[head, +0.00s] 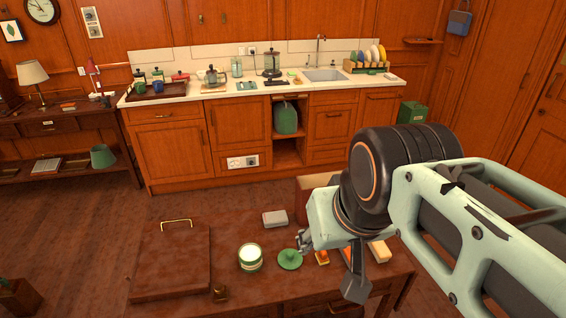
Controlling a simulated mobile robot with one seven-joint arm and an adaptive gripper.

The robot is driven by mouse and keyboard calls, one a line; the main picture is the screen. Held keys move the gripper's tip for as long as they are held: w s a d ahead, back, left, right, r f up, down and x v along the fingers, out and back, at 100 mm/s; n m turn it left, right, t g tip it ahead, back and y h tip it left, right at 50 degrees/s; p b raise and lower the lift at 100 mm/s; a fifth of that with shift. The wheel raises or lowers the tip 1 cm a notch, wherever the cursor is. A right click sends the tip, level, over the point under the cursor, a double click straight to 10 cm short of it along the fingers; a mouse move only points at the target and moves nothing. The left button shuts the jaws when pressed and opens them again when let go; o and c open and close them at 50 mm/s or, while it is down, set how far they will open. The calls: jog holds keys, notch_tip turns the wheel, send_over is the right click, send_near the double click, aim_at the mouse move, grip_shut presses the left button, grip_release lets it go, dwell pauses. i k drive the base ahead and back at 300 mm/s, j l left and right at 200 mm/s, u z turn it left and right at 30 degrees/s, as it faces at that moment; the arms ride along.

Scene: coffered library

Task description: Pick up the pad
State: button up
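A small grey block with rounded edges (275,218), which looks like the pad, lies on the low brown table (210,218) near its far edge. My arm reaches in from the right. My gripper (304,241) is only partly seen at the arm's end, to the right of and nearer than the grey block. A clear gap shows between them in the picture. The arm's own body hides most of the fingers, so I cannot tell whether they are open or shut.
The table also holds a hinged-looking brown board (170,262), an open green tin (250,257), a green knobbed lid (290,260), an orange item (322,257) and a pale block (379,250). A box (313,187) stands behind my gripper. A kitchen counter (215,93) is farther back.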

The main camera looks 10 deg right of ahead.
aim_at(322, 258)
jog(key=z, duration=0.45)
jog(key=i, duration=0.4)
jog(key=u, duration=4.25)
